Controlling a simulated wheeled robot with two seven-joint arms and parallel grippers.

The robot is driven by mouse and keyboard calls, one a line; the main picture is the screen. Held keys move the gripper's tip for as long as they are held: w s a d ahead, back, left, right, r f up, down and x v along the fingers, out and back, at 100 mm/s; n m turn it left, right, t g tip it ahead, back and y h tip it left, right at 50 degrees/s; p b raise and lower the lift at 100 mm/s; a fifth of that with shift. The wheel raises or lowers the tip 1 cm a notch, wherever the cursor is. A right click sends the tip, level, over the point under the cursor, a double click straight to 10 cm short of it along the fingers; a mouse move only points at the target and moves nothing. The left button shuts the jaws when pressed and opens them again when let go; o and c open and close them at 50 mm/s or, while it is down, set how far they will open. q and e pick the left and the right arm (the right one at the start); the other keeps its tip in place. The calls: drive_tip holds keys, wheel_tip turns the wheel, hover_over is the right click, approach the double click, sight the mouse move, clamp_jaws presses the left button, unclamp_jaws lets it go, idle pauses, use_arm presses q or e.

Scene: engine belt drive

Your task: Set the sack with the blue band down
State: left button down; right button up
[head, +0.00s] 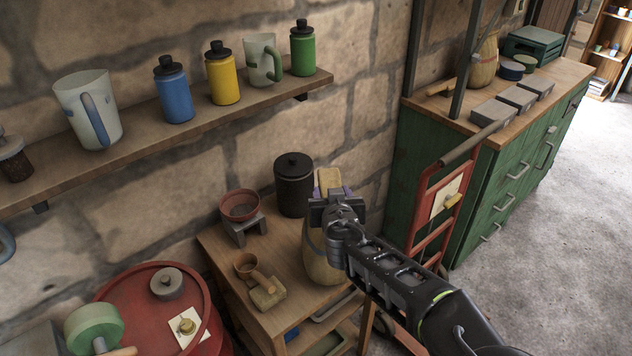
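The tan sack (322,264) is at the right end of the small wooden table (225,243), upright. A thin bluish line shows on its upper left side, and my arm covers much of it. My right gripper (331,190) is at the top of the sack, with the sack's pale neck showing between its fingers; it looks shut on the neck. The sack's base is at about table height; I cannot tell whether it touches the top. My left gripper is not in view.
On the table are a black lidded canister (293,185), a reddish bowl (240,205) on a grey stand and a wooden mallet (267,291). A red hand truck (425,215) stands right of the sack. A red drum (135,290) is at left. Another sack (484,62) stands on the green cabinet (440,150).

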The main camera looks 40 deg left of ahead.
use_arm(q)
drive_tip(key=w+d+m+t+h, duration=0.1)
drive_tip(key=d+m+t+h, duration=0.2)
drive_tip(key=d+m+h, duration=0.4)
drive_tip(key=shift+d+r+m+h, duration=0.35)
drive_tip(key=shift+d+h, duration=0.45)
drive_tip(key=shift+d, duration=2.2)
